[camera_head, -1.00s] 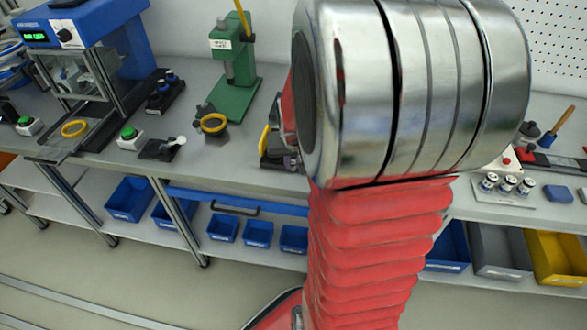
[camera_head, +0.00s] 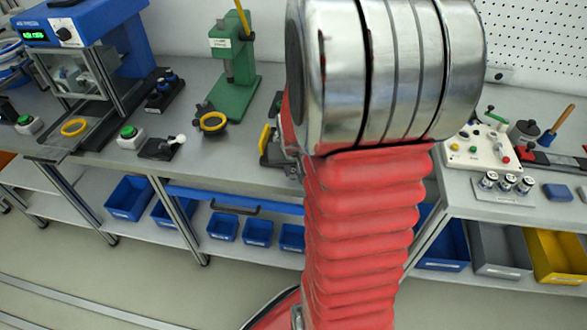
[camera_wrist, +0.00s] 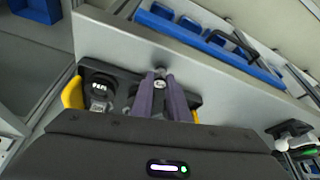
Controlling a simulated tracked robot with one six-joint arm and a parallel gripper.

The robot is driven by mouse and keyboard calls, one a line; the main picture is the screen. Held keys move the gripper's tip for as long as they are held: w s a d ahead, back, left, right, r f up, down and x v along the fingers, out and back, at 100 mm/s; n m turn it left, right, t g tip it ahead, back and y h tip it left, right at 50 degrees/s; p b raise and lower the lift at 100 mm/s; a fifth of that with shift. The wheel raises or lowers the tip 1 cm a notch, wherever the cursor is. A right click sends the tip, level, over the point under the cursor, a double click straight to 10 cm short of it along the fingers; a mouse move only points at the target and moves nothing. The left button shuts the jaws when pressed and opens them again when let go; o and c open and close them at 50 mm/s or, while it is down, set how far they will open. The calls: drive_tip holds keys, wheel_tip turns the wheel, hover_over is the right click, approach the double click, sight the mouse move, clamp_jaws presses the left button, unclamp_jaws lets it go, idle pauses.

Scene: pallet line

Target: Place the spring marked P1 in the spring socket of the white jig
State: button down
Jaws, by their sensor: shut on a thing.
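In the wrist view my gripper (camera_wrist: 160,78) has its two grey-purple fingers close together, shut on a small silvery thing with a pale end. I take this to be the spring (camera_wrist: 160,85); its mark cannot be read. The fingers are over a dark fixture (camera_wrist: 122,82) with yellow sides at the bench's front edge; contact cannot be told. In the head view my arm hides the gripper. A white block with coloured knobs, apparently the white jig (camera_head: 482,153), stands on the right bench, far right of that fixture. Its spring socket cannot be made out.
Three small cylinders (camera_head: 507,184) stand on a plate before the white block, beside a blue block (camera_head: 558,194). A green press (camera_head: 232,75) and a blue machine (camera_head: 85,25) stand left. A blue rail (camera_head: 235,203) runs along the bench front, above blue bins (camera_head: 257,233).

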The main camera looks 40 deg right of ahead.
drive_tip(key=c, duration=1.7)
unclamp_jaws()
drive_tip(key=v, duration=1.2)
drive_tip(key=s+a+r+n+y, duration=0.1)
drive_tip(key=s+a+r+n, duration=0.1)
drive_tip(key=a, duration=0.5)
drive_tip(key=s+a+r+n+t+y, duration=0.1)
drive_tip(key=s+a+r+n, duration=0.1)
drive_tip(key=a, duration=0.6)
drive_tip(key=s+a+r+n+t, duration=0.1)
drive_tip(key=s+a+r+n, duration=0.2)
drive_tip(key=a, duration=0.5)
drive_tip(key=shift+a+r+y, duration=0.2)
drive_tip(key=shift+r+y, duration=0.2)
drive_tip(key=shift+r, duration=0.3)
drive_tip(key=shift+o, duration=0.2)
